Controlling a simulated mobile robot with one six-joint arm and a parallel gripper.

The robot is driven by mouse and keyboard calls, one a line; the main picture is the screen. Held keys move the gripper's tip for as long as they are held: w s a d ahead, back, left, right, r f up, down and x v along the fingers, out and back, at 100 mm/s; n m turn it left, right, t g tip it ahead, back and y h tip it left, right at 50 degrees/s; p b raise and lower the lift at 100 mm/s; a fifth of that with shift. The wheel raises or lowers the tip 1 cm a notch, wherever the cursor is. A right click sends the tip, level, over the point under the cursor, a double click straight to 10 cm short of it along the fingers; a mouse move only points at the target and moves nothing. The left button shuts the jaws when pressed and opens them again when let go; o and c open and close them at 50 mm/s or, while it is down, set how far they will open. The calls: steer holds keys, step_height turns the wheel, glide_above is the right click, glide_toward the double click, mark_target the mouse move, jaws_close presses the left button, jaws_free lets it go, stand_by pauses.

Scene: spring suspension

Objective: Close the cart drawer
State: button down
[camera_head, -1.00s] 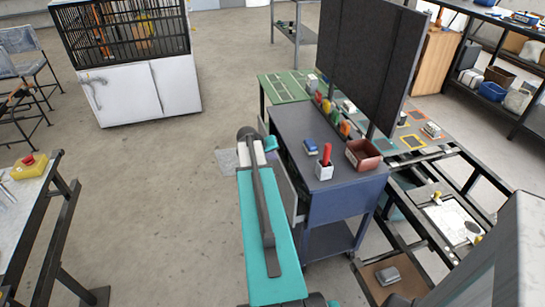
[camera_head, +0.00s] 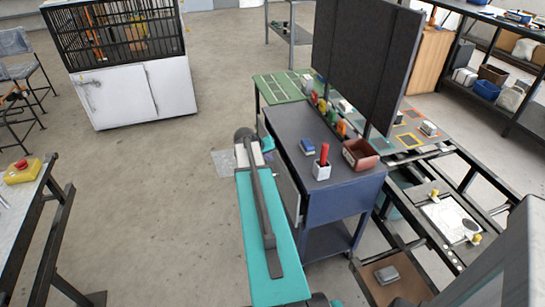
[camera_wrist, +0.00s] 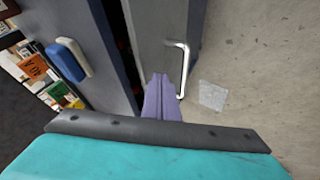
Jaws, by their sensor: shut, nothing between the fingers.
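The blue-grey cart (camera_head: 343,195) stands right of my arm in the head view. Its drawer (camera_head: 286,180) faces left and stands partly out. In the wrist view the grey drawer front (camera_wrist: 152,40) has a pale bar handle (camera_wrist: 184,72). A dark gap shows between the front and the cart body (camera_wrist: 85,30). My gripper (camera_wrist: 161,82) is shut and empty, its purple fingers over the lower part of the drawer front, left of the handle. I cannot tell whether they touch it. In the head view my arm hides the fingers.
On the cart top are a blue block (camera_head: 307,146), a white cup with a red item (camera_head: 321,168) and a red bin (camera_head: 361,154). A dark panel (camera_head: 365,60) rises behind. A table with a yellow box (camera_head: 22,172) stands left.

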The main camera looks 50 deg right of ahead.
steer(key=w+a+f+b+v, duration=0.1)
steer(key=v, duration=1)
steer(key=shift+w+a, duration=0.3)
steer(key=shift+a, duration=0.05)
steer(key=shift+r, duration=0.1)
steer(key=c, duration=1.9)
jaws_free()
steer(key=shift+a, duration=0.1)
steer(key=shift+c, duration=0.2)
steer(key=shift+o, duration=0.9)
steer(key=w+a+f+n+y, duration=0.1)
steer(key=a+f+n+y, duration=0.1)
steer(key=a+f, duration=1.2)
steer(key=shift+w+n+y, duration=0.3)
steer(key=shift+w, duration=0.1)
steer(key=s+a+f+n+g+y, duration=0.15)
steer(key=s+a+f, duration=0.25)
steer(key=a+f, duration=0.9)
steer(key=s+a+f+n+g+y, duration=0.1)
steer(key=s+a+f+n+g, duration=0.1)
steer(key=s+a+f, duration=0.4)
steer(key=s+a+f+n+g+y, duration=0.2)
steer(key=s+a+f, duration=0.4)
steer(key=s+a, duration=0.8)
steer(key=a, duration=0.3)
steer(key=shift+s+f, duration=0.2)
steer(key=shift+f, duration=0.2)
